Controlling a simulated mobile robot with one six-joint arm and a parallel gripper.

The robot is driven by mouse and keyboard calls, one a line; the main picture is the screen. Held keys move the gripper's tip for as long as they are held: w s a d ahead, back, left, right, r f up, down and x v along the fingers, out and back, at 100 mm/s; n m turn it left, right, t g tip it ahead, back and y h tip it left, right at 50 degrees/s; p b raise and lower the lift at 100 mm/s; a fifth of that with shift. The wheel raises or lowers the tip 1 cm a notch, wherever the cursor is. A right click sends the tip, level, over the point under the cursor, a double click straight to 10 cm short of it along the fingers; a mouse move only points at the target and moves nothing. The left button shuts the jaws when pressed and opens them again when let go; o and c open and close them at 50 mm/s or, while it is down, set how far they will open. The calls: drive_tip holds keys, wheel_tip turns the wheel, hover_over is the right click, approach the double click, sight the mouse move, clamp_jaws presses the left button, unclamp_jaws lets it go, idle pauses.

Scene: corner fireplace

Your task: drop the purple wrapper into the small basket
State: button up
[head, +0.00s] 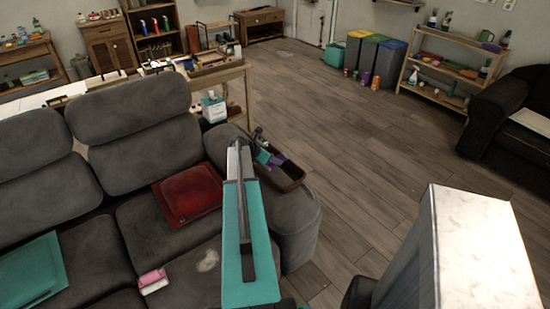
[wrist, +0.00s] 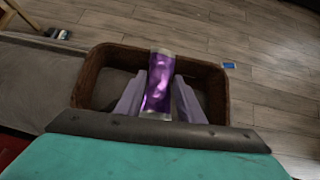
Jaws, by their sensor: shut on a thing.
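The purple wrapper (wrist: 159,82) is shiny, with pale ends. My gripper (wrist: 160,97) is shut on it, with one finger on each side, in the wrist view. The wrapper is over the opening of the small brown basket (wrist: 88,75); I cannot tell how high above its floor. In the head view, the basket (head: 291,181) sits on the sofa's right armrest. My gripper (head: 262,157) is at its left part there, and a bit of purple (head: 277,160) shows by it.
The grey sofa (head: 130,125) holds a red cushion (head: 188,194), a teal cushion (head: 30,270) and a pink and white item (head: 153,280). A white-topped block (head: 480,240) stands at the right front. Wood floor (head: 350,150) beyond the armrest is clear.

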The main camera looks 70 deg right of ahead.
drive_tip(key=o, duration=1.1)
drive_tip(key=b+v, duration=0.2)
drive_tip(key=v, duration=1.1)
drive_tip(key=shift+w+a+r+b, duration=0.15)
drive_tip(key=shift+a+r+b, duration=0.1)
drive_tip(key=shift+b, duration=0.15)
